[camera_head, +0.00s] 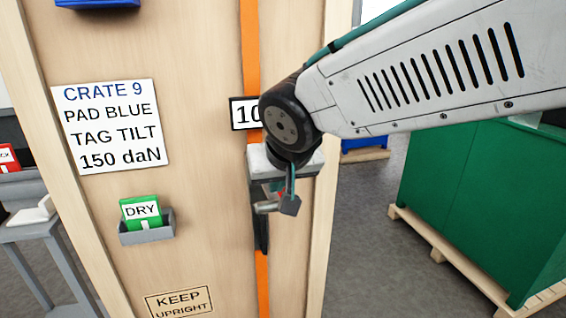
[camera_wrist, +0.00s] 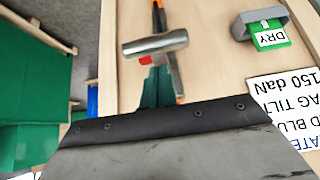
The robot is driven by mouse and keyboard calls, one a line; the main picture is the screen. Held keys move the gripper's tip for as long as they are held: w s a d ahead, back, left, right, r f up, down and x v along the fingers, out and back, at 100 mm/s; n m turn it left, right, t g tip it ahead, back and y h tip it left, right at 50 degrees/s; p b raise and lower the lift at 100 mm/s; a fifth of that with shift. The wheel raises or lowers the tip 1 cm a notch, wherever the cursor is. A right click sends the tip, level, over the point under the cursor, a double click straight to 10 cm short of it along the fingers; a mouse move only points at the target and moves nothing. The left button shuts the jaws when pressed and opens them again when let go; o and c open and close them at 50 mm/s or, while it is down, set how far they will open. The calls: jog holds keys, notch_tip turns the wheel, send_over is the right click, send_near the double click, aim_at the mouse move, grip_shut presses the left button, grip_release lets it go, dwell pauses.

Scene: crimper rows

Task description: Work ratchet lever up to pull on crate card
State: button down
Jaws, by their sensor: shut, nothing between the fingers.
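The crate card (camera_head: 110,125) on the wooden crate reads CRATE 9, PAD BLUE, TAG TILT, 150 daN. An orange strap (camera_head: 250,50) runs down the crate face to a dark ratchet (camera_head: 261,235), partly hidden behind my gripper (camera_head: 290,185). A silver bar, the ratchet lever's handle (camera_head: 267,207), sticks out beside my fingers. In the wrist view the handle (camera_wrist: 155,45) lies crosswise just beyond my teal fingers (camera_wrist: 160,85). My gripper is shut and empty. I cannot tell whether it touches the handle. A readout (camera_head: 243,114) shows "10", the rest hidden by my wrist.
A green DRY pad (camera_head: 141,211) sits in a grey holder (camera_head: 147,231) on the crate face, above a KEEP UPRIGHT label (camera_head: 180,302). A green crate (camera_head: 480,190) on a pallet stands at right. Grey floor (camera_head: 375,250) is clear between.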

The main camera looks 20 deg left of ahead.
jog(key=shift+s+f, duration=0.1)
jog(key=shift+f, duration=0.5)
jog(key=shift+d+f, duration=0.1)
jog(key=shift+f, duration=0.05)
